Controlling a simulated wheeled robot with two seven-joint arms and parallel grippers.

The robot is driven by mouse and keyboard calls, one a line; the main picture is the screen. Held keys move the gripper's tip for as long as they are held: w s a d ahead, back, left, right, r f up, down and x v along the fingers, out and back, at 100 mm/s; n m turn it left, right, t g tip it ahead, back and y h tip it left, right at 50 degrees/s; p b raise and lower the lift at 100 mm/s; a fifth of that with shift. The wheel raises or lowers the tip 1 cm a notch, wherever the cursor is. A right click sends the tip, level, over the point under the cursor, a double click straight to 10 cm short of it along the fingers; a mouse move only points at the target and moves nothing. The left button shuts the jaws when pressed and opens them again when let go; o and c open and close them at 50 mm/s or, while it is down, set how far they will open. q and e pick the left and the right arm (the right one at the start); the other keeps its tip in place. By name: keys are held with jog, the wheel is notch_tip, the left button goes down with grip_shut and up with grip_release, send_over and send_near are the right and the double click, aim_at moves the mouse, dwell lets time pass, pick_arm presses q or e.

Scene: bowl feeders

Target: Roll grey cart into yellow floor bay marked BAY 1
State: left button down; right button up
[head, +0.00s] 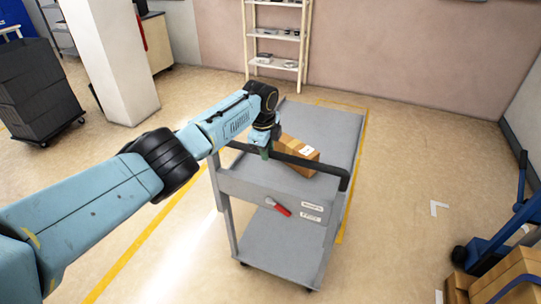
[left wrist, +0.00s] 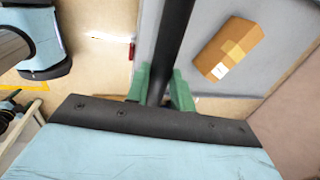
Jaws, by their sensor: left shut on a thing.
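The grey cart (head: 335,125) stands upright in the middle of the head view, its dark handle bar (head: 325,171) towards me. My left gripper (head: 266,152) is shut on the bar, left of its middle. In the left wrist view, the green fingers (left wrist: 160,88) sit on both sides of the bar (left wrist: 172,42). A brown box (head: 303,154) lies on the cart's top deck. Yellow floor lines run left of the cart (head: 150,240) and along its right side (head: 362,135). No BAY 1 lettering is readable. My right gripper is not in view.
A white pillar (head: 112,60) and stacked dark crates (head: 38,90) stand at the left. A shelf rack (head: 277,62) stands at the back wall. A blue hand truck (head: 505,225) and cartons (head: 510,275) are at the right. Floor between cart and hand truck is clear.

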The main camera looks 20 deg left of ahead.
pick_arm(q)
jog(key=shift+w, duration=0.2)
jog(key=c, duration=1.2)
grip_release()
jog(key=shift+c, duration=0.2)
notch_tip(320, 180, up, 13)
jog(key=s, duration=0.2)
jog(key=shift+s+p, duration=0.35)
jog(key=shift+p, duration=0.1)
jog(key=shift+r, duration=0.1)
